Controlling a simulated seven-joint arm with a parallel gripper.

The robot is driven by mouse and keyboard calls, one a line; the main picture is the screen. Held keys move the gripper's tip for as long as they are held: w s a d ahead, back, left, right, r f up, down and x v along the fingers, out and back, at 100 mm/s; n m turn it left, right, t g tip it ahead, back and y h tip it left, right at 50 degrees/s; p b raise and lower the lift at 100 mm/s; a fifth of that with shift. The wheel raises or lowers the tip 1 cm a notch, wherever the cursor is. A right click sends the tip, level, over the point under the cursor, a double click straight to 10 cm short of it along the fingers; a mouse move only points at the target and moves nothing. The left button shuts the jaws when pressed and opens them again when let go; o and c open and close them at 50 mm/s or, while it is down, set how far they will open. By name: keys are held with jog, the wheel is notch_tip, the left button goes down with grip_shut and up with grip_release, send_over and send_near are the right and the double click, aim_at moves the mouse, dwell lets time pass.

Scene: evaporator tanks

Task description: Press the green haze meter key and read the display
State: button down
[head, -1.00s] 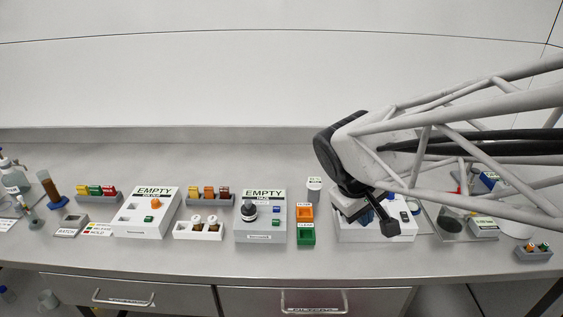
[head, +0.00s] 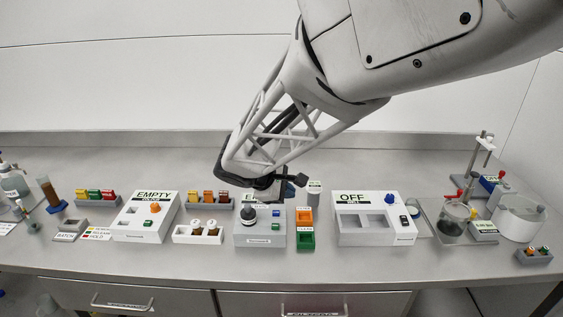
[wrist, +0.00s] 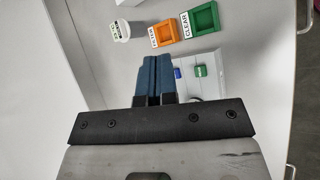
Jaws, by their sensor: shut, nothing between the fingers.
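The haze meter (head: 260,241) is a pale box at mid-bench with a dark round cap on its left. Its green key (head: 275,227) sits below a blue key (head: 276,213) on the right. My gripper (head: 290,189) is above the meter's back right part and hides most of its display, with only the start of a word showing. In the wrist view the blue fingers of my gripper (wrist: 157,60) are shut and empty. There the green key (wrist: 200,71) and blue key (wrist: 178,72) lie just right of the fingers, with the green one farther away.
An orange tray (head: 305,216) and a green CLEAR tray (head: 306,241) stand right of the meter. A white vial rack (head: 183,239) and a device reading EMPTY (head: 142,224) stand left. A larger device reading OFF (head: 372,238) is right. The bench front is clear.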

aim_at(276, 227)
jog(key=a, duration=0.1)
jog(key=w+a+f+n, duration=0.1)
jog(key=a, duration=0.1)
jog(key=shift+w+f+t, duration=0.15)
jog(key=shift+w+t, duration=0.2)
jog(key=shift+t, duration=0.05)
jog(key=shift+f, duration=0.2)
jog(key=shift+f, duration=4.2)
jog(key=shift+f, duration=0.85)
jog(key=shift+r, duration=0.15)
dwell(0.3)
jog(key=shift+r, duration=0.7)
jog(key=shift+r, duration=2.5)
